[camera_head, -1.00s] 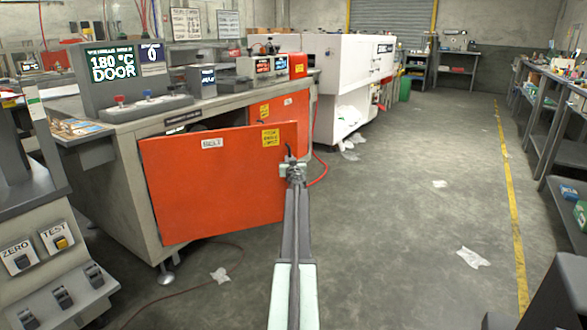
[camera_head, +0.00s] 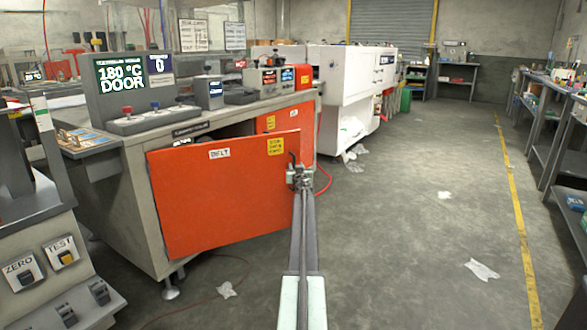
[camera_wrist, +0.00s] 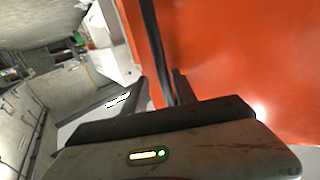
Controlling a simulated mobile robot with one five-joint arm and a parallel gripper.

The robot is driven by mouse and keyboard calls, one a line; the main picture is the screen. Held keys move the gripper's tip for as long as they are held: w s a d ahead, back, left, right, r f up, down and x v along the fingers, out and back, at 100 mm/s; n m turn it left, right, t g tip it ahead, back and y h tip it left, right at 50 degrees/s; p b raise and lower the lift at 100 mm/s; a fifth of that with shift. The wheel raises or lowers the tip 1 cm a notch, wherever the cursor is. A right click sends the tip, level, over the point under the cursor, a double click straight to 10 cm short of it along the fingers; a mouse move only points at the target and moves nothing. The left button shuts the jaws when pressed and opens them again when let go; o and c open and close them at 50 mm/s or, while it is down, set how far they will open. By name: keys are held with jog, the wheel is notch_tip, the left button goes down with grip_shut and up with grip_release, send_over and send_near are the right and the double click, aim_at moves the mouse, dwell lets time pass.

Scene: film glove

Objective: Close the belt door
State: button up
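The orange belt door (camera_head: 215,205), with a white BELT label, stands ajar on the near side of the grey machine. Its right edge is swung out from the frame, and a dark opening shows above it. A dark upright handle (camera_head: 292,158) is near its upper right corner. My gripper (camera_head: 299,177) is at this handle, at the end of my outstretched arm. In the wrist view, the dark handle bar (camera_wrist: 152,40) runs down between my two spread fingers (camera_wrist: 162,85), with narrow gaps beside it. The door's orange face (camera_wrist: 240,50) fills the right side there.
A console (camera_head: 135,85) on the machine top reads "180 °C DOOR". A control stand (camera_head: 45,265) with ZERO and TEST buttons is at the left. White scraps (camera_head: 482,270) lie on the floor. The floor to the right is mostly clear up to the benches (camera_head: 550,150).

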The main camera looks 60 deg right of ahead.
jog(key=v, duration=0.7)
jog(key=shift+a, duration=0.4)
